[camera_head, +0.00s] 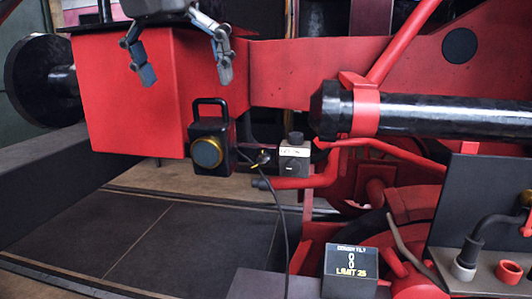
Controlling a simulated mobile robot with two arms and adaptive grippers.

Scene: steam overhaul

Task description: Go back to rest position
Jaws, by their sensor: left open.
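My left gripper (183,68) is at the top left, its two grey fingers spread apart and pointing down. It is open with nothing between the fingers. It hangs in front of the red box-shaped buffer beam (130,110); I cannot tell whether it touches. My right gripper does not show in this view.
A black lamp (209,145) with a handle sits below and right of the gripper. Beside it are a small labelled box (294,155) and a hanging cable (286,225). A display box (351,265) stands at the lower middle. A black cylinder (440,115) extends right. The dark floor (120,240) is clear.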

